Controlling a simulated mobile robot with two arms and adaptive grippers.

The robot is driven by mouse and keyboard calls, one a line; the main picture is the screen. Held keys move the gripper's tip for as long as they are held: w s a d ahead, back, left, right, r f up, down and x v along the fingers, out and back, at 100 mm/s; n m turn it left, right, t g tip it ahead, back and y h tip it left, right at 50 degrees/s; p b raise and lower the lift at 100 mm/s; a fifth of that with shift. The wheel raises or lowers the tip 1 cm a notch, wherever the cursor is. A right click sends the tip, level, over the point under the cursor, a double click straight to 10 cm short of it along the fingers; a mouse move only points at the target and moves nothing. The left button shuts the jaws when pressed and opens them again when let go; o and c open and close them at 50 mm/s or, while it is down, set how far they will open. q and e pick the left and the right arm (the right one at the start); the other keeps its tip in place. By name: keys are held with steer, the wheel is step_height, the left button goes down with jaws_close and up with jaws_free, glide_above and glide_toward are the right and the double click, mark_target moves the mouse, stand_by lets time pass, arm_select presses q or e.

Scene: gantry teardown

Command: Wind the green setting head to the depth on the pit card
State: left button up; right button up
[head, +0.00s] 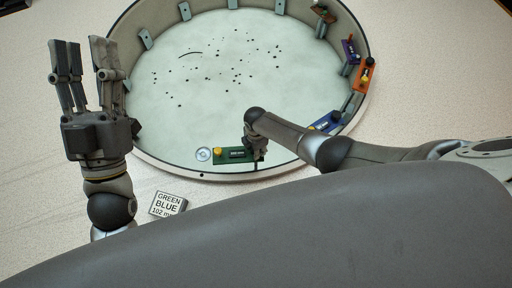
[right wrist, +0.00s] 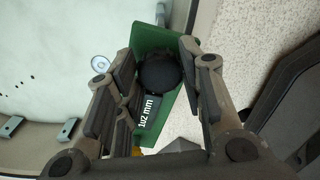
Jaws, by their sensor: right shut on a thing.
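In the right wrist view the green body (right wrist: 153,40) carries a round black knob (right wrist: 159,72) and a label that appears to read 102 mm (right wrist: 149,110). My right gripper (head: 257,146) is shut on the black knob, with its fingers (right wrist: 158,78) on both sides. The pit card (head: 168,204) lies in front of the rim and reads GREEN, BLUE, 102 mm. My left gripper (head: 84,48) is open and empty, left of the pit.
Blue (head: 325,123), orange (head: 365,76), purple (head: 350,50) and brown (head: 323,13) heads stand along the pit's right rim. The pale pit floor (head: 210,105) has scattered dark specks.

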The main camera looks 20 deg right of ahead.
steer(key=shift+a, duration=0.1)
stand_by(0.3)
steer(key=o, duration=0.9)
steer(key=shift+o, duration=0.7)
steer(key=shift+r, duration=0.1)
steer(key=shift+r, duration=0.45)
step_height(320, 180, up, 11)
